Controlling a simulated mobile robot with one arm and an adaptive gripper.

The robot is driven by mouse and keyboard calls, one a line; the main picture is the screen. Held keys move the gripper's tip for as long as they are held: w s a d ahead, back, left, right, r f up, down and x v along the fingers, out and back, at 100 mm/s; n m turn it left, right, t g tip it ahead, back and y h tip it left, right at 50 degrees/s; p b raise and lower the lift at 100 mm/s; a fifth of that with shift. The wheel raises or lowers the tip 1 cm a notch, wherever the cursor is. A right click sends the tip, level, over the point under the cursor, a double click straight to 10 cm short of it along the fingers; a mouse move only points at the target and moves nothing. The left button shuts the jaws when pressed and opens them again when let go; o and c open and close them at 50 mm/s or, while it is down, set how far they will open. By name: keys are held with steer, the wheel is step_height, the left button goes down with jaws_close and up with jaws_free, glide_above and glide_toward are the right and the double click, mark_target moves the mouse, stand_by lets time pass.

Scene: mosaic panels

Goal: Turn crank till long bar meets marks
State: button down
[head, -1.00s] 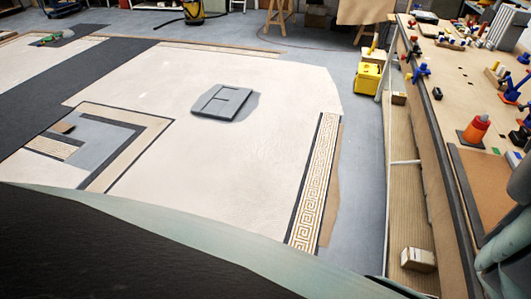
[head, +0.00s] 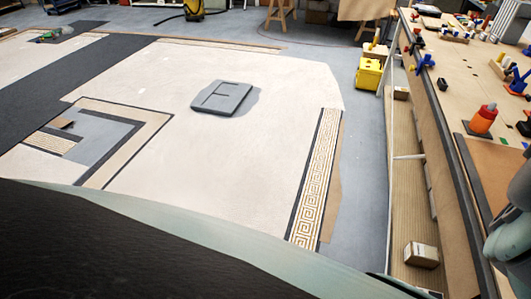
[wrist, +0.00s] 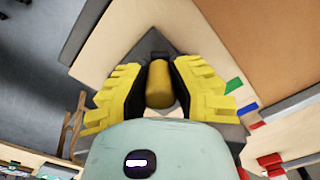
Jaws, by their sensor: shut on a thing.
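In the wrist view, a yellow-brown cylindrical handle (wrist: 160,88), which looks like the crank's grip, stands between the fingers of my gripper (wrist: 160,66). The yellow, black-lined fingers are shut on it from both sides. A dark grey piece shows just beyond the handle, over a pale board (wrist: 120,42); its full shape is hidden. I cannot pick out the long bar or its marks for certain in either view. In the head view my gripper is not visible; only part of my arm shows at the right edge.
The workbench (head: 432,130) runs along the right in the head view, with an orange cone-shaped item (head: 482,120), clamps and blocks. Green (wrist: 234,85), blue and red patches lie beside my gripper. A brown board (wrist: 265,35) lies beyond. Mosaic floor panels (head: 150,82) spread left.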

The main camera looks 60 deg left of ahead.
steer(key=m+b, duration=0.1)
steer(key=w+m+b, duration=0.1)
steer(key=shift+a+f+m, duration=0.1)
steer(key=shift+f+m, duration=0.15)
steer(key=shift+m, duration=0.05)
steer(key=shift+w+d+r+m+b, duration=0.2)
steer(key=shift+w+m+b, duration=0.3)
steer(key=shift+m+b, duration=0.5)
steer(key=shift+d, duration=0.1)
steer(key=c, duration=1.1)
jaws_free()
steer(key=o, duration=0.4)
steer(key=shift+c, duration=0.2)
steer(key=shift+r, duration=0.1)
step_height(320, 180, up, 12)
